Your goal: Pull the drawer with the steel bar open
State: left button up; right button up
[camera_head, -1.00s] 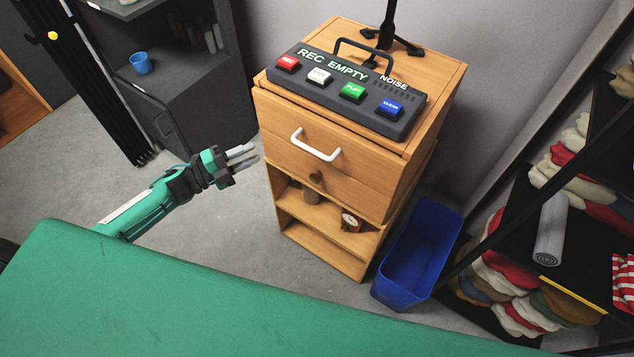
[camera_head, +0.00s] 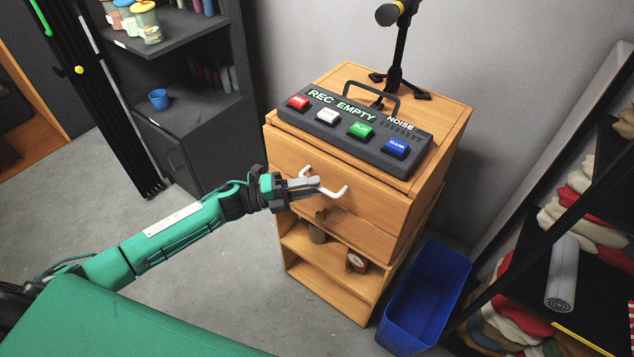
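A wooden cabinet stands in the middle of the head view. Its top drawer (camera_head: 375,190) has a pale steel bar handle (camera_head: 339,193) and looks shut or nearly so. Below it is a drawer front with a round knob (camera_head: 321,214). My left gripper (camera_head: 314,187) reaches in from the left, with its fingertips overlapping the middle of the bar. The fingers hide part of the bar, and I cannot tell whether they grip it. My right gripper is out of view.
A recorder box (camera_head: 352,128) with coloured buttons and a microphone stand (camera_head: 398,60) are on the cabinet top. A blue bin (camera_head: 425,300) stands close on the right, beside a dark shelf rack. Open shelves are below the drawers. Floor to the cabinet's left is clear.

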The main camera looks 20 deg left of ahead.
pick_arm(q)
jog(key=shift+x, duration=1)
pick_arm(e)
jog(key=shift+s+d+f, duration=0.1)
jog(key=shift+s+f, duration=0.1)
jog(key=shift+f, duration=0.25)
pick_arm(q)
grip_shut()
jog(key=shift+f, duration=0.1)
